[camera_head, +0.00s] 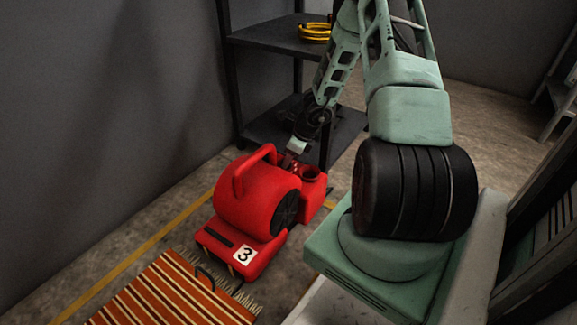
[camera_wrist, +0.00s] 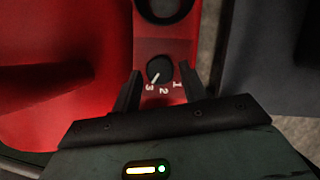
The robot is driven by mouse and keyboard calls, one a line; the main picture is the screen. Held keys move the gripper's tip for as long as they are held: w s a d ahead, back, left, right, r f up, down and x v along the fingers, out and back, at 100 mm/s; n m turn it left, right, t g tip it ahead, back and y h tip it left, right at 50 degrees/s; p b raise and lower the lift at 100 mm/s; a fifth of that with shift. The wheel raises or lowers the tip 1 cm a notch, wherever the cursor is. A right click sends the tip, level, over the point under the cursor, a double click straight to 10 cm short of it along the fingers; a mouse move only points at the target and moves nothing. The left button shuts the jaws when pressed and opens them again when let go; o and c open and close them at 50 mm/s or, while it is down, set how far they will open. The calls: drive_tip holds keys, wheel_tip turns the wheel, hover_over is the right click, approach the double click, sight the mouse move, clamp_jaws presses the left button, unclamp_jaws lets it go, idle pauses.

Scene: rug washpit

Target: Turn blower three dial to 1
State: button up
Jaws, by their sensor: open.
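The red blower (camera_head: 255,200) with a white "3" label stands on the floor in the head view. Its black dial (camera_wrist: 159,69) shows in the wrist view on a red panel, with the numbers 3, 2 and 1 printed below it from left to right. The dial's white pointer mark slants down-left towards the 3. My gripper (camera_wrist: 160,72) is open, with one black finger on each side of the dial and visible gaps between. In the head view my gripper (camera_head: 290,160) is over the blower's back part, and the dial is hidden there.
A striped orange rug (camera_head: 170,293) lies in front of the blower. A dark shelf (camera_head: 270,38) with a coiled yellow hose (camera_head: 315,32) stands behind it. A grey wall runs along the left, and a round opening (camera_wrist: 165,8) lies above the dial.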

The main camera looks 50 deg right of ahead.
drive_tip(key=shift+w+a+f, duration=0.1)
drive_tip(key=shift+w+f, duration=0.1)
drive_tip(key=shift+f, duration=0.3)
drive_tip(key=c, duration=0.7)
